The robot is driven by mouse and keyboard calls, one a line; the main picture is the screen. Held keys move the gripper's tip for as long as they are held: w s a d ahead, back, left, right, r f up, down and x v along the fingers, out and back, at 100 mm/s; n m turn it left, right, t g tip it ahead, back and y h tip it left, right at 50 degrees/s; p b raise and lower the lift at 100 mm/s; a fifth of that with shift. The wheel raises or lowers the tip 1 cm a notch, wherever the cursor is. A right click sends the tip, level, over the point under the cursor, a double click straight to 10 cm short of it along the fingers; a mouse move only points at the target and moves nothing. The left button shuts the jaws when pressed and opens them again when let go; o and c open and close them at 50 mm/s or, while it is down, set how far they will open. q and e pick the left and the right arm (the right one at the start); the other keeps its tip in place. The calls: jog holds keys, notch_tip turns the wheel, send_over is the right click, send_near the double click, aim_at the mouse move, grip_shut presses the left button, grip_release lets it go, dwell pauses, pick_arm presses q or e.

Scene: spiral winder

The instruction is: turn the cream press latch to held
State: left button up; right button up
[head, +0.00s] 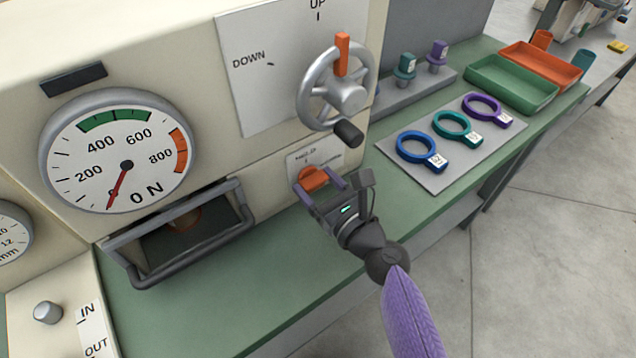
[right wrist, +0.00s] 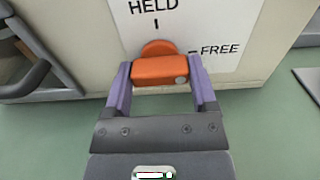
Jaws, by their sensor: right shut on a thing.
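The press latch is an orange knob with a bar-shaped grip (right wrist: 160,70) on the lower front of the cream press (head: 262,185). Its label plate (right wrist: 228,25) reads HELD above the knob and FREE to its right. The latch also shows in the head view (head: 313,178). My right gripper (head: 320,190) is at the latch, with one purple finger at each end of the orange bar, shut on it. In the right wrist view the bar lies roughly level, with a small grey dot at its right end. My left gripper is not in view.
A grey handwheel (head: 347,95) with a dark knob sits above the latch. A dial gauge (head: 120,150) reads near 0 N. A barred opening (head: 180,230) is left of the latch. Coloured rings lie on a grey board (head: 440,180) to the right.

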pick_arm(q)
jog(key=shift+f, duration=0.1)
pick_arm(e)
jog(key=n+b, duration=0.1)
jog(key=n, duration=0.3)
jog(key=shift+f, duration=0.1)
jog(key=n, duration=0.3)
jog(key=shift+n+b, duration=0.3)
jog(key=shift+b, duration=0.1)
jog(key=n, duration=0.2)
jog(key=shift+n, duration=0.4)
jog(key=n+b, duration=0.1)
jog(key=n, duration=0.5)
jog(key=shift+n, duration=0.3)
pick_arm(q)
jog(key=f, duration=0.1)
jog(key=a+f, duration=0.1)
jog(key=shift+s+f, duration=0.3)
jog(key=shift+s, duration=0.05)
pick_arm(e)
jog(key=shift+n, duration=0.3)
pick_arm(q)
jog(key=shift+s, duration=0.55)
